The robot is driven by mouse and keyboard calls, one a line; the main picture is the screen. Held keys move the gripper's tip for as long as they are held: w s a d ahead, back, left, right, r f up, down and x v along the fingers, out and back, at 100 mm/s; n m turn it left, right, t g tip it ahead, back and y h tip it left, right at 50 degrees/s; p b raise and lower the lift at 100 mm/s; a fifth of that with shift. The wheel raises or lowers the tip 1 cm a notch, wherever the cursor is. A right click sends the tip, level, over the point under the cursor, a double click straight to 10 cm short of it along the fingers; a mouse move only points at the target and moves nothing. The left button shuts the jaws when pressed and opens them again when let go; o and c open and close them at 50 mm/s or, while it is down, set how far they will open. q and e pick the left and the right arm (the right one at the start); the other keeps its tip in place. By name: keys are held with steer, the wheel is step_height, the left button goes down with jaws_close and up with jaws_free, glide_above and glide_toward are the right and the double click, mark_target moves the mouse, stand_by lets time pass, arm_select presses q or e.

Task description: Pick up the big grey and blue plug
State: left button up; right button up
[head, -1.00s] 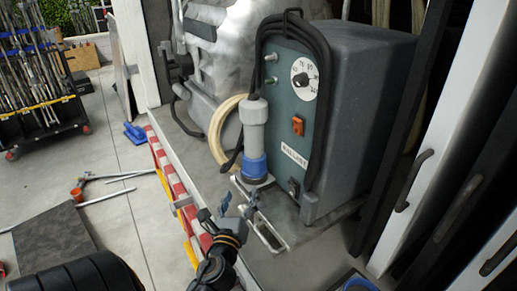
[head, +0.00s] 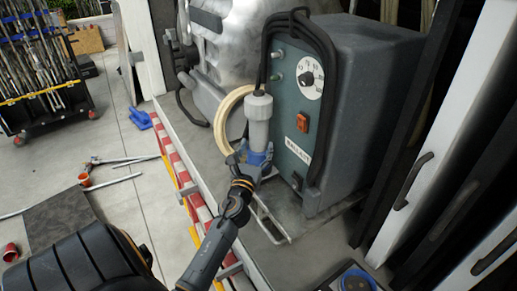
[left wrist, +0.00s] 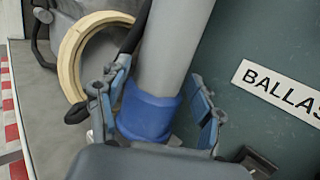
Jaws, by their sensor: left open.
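The big grey and blue plug (head: 258,122) stands upright on the truck bed in front of the ballast box, with its blue collar at the bottom. It also shows in the left wrist view (left wrist: 172,50), where its blue collar lies between the fingers. My left gripper (head: 250,160) is at the plug's lower part. In the left wrist view the left gripper (left wrist: 155,108) is open, with one blue-padded finger on each side of the collar. The plug's base is hidden behind the gripper. My right gripper is not in view.
The ballast box (head: 365,90) with black cable stands right behind the plug. A cream ring (head: 226,120) leans behind it. A metal frame (head: 272,222) lies in front of the box. A red-and-white striped edge (head: 185,170) borders the bed on the left.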

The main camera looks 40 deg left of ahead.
mark_target(259, 140)
arm_select(q)
steer(key=shift+x, duration=1.6)
steer(key=shift+s+d, duration=0.1)
steer(key=shift+s, duration=0.05)
steer(key=c, duration=1.3)
steer(key=shift+r, duration=0.1)
jaws_close()
